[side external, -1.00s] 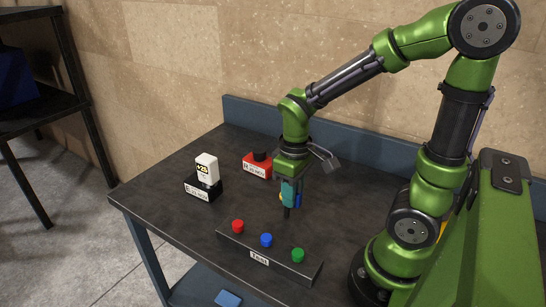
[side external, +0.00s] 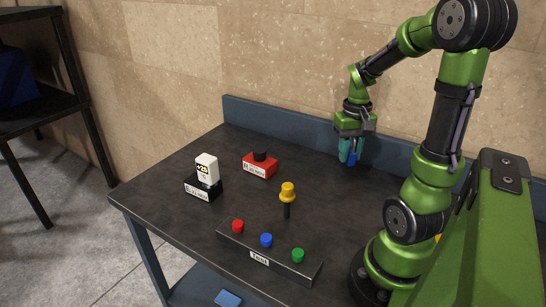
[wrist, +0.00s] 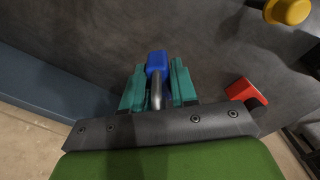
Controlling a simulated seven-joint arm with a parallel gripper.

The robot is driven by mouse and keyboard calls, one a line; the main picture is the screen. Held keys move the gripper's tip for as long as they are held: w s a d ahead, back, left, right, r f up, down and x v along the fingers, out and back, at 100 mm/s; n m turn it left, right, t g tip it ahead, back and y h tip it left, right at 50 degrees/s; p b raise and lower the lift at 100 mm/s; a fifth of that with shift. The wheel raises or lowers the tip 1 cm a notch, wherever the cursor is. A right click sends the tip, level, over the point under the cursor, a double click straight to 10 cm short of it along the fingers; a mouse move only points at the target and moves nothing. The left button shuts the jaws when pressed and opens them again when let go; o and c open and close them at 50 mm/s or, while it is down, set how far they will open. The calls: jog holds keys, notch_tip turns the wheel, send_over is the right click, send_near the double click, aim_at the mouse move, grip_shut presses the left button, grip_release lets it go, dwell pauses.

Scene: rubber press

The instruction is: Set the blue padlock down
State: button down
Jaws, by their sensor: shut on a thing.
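My gripper (side external: 350,153) is at the back right of the dark table, close to the blue back rail. Its teal fingers point down and are shut on the blue padlock (side external: 352,159). In the wrist view the padlock's blue body (wrist: 157,61) shows beyond the fingertips, and its grey shackle (wrist: 156,95) lies between the teal fingers. The padlock is at or just above the tabletop; I cannot tell whether it touches. The fingers hide part of it.
A yellow knob on a black post (side external: 287,191) stands mid-table. A panel with red, blue and green buttons (side external: 268,256) is at the front. A red block (side external: 260,168) and a black block with a white top (side external: 204,185) are left. Table (side external: 325,195) around the gripper is clear.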

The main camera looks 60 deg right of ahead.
aim_at(341, 201)
notch_tip(341, 201, down, 13)
jog(key=shift+a+f, duration=0.1)
jog(key=shift+a, duration=0.05)
dwell(0.4)
jog(key=shift+f, duration=0.1)
jog(key=c, duration=0.9)
grip_release()
